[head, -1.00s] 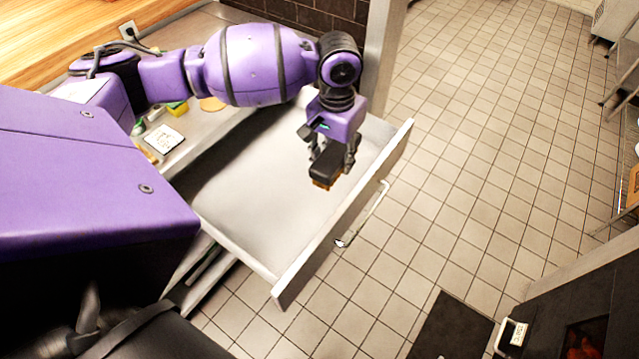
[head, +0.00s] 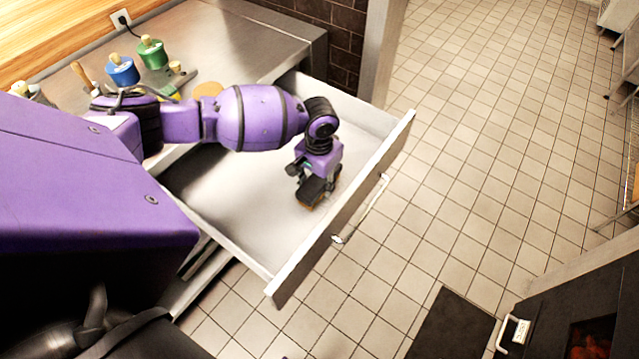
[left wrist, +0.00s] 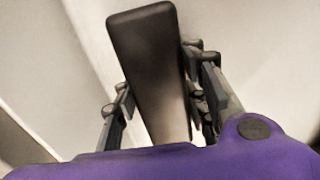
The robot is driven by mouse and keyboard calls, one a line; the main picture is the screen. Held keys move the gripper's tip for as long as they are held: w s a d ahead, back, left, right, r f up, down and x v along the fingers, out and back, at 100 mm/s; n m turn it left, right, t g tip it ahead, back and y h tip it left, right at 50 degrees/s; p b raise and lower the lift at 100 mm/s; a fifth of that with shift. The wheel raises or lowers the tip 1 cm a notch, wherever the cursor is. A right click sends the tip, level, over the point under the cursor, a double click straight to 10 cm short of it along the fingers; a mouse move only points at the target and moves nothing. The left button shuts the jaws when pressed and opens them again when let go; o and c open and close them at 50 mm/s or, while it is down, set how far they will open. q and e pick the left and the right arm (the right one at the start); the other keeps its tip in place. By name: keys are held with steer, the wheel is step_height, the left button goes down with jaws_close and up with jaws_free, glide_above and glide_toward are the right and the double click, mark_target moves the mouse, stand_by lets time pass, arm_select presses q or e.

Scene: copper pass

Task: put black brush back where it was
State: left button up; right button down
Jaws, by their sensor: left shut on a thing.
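The black brush (head: 313,193) is inside the open drawer (head: 215,196), low over its floor near the front panel. A thin orange-brown strip shows along the brush's lower edge. My left gripper (head: 312,178) is shut on the brush from above. In the left wrist view the brush's black back (left wrist: 147,60) runs between the two fingers of the gripper (left wrist: 160,108). I cannot tell whether the brush touches the drawer floor. My right gripper is not in view.
The drawer's front panel (head: 345,215) carries a bar handle (head: 362,212). On the steel counter (head: 235,45) stand a blue container (head: 122,71) and a green container (head: 152,53), with a round tan item (head: 207,90) nearby. The drawer around the brush looks empty.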

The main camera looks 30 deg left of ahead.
arm_select(q)
steer(key=shift+f, duration=0.4)
steer(key=shift+f, duration=0.15)
steer(key=o, duration=1.2)
step_height(320, 180, up, 12)
steer(key=shift+r+p, duration=0.15)
steer(key=shift+p, duration=0.4)
